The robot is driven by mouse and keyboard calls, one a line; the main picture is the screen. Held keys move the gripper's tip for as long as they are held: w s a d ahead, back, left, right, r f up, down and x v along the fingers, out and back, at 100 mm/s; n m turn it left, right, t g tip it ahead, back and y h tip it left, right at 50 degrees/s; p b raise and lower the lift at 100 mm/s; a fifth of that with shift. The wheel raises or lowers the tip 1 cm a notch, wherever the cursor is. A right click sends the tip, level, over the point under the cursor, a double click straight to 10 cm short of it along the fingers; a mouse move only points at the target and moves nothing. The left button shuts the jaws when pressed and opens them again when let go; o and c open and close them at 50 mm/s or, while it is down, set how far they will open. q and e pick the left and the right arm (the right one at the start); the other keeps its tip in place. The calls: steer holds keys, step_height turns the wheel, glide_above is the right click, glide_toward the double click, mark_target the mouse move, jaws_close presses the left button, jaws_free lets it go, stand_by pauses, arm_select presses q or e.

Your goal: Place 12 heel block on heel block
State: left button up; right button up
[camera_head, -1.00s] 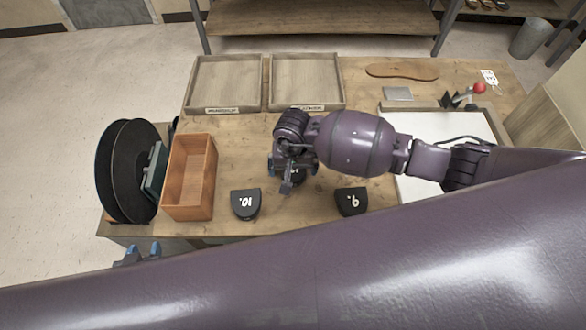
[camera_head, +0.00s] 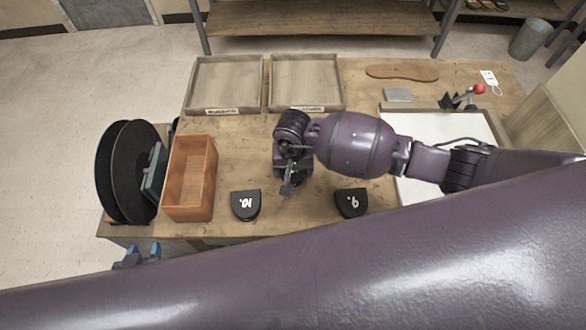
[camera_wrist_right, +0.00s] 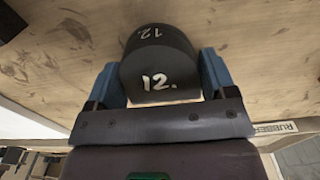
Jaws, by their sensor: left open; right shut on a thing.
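My right gripper (camera_head: 291,178) is over the middle of the workbench, at the end of the arm from the right. In the right wrist view its two blue fingers (camera_wrist_right: 168,82) are shut on the dark 12 heel block (camera_wrist_right: 160,58), one on each side. White 12 marks show on two of its faces. In the head view the gripper mostly hides this block. A black heel block marked 10 (camera_head: 245,204) lies left of the gripper, and one marked 9 (camera_head: 351,202) lies right. My left gripper (camera_head: 136,255) is open at the lower left, beyond the bench's front edge.
An orange-brown wooden box (camera_head: 190,178) and black discs (camera_head: 122,170) stand at the bench's left. Two labelled wooden trays (camera_head: 224,85) (camera_head: 306,84) are at the back. A brown sole (camera_head: 402,72) and grey plate (camera_head: 397,94) lie back right. Bare wood separates blocks 10 and 9.

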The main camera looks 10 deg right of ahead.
step_height(320, 180, up, 19)
steer(key=b, duration=0.1)
steer(key=w+d+r+n, duration=0.1)
steer(key=d+r+n, duration=0.1)
steer(key=d, duration=0.9)
steer(key=shift+w+d+r, duration=0.15)
steer(key=shift+w+r, duration=0.2)
stand_by(0.6)
